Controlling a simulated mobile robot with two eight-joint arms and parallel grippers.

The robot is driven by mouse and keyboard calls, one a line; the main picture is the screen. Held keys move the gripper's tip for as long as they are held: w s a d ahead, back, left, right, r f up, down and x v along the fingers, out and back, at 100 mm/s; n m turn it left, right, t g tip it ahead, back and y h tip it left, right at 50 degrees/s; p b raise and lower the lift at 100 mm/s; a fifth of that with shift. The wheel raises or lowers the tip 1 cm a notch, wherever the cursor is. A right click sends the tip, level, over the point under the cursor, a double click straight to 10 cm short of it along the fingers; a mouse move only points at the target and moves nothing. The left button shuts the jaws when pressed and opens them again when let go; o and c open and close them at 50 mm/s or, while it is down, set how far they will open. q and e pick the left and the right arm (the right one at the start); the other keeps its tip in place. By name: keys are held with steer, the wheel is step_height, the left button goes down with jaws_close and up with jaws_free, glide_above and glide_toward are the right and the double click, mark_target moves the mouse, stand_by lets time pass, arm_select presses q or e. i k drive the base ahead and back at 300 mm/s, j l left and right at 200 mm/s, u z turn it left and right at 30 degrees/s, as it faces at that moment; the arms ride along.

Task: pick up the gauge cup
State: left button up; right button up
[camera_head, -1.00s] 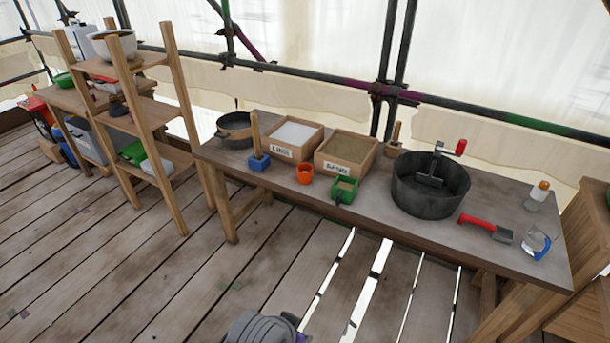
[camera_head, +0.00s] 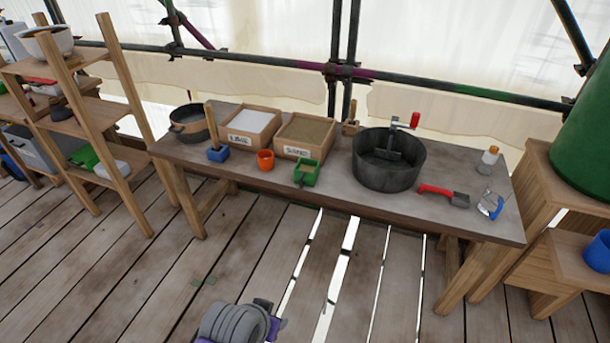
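A small orange cup (camera_head: 265,160) stands upright near the front edge of the workbench (camera_head: 335,191). A green square cup (camera_head: 307,172) stands to its right, also near the front edge. No label shows which of them is the gauge cup. Neither of my grippers can be made out in the head view. A grey ribbed part with purple edges shows at the bottom centre, well short of the bench.
Behind the cups are two labelled wooden boxes, one with white (camera_head: 251,121) and one with brown material (camera_head: 306,130). A dark pot (camera_head: 188,123) stands left, a large dark drum (camera_head: 388,172) right. A red-handled trowel (camera_head: 443,194) lies beyond it. The floor before the bench is clear.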

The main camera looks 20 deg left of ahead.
mark_target(266, 161)
steer(key=i+j+u, duration=0.35)
steer(key=i, duration=0.45)
steer(key=i+u, duration=0.3)
steer(key=i, duration=0.5)
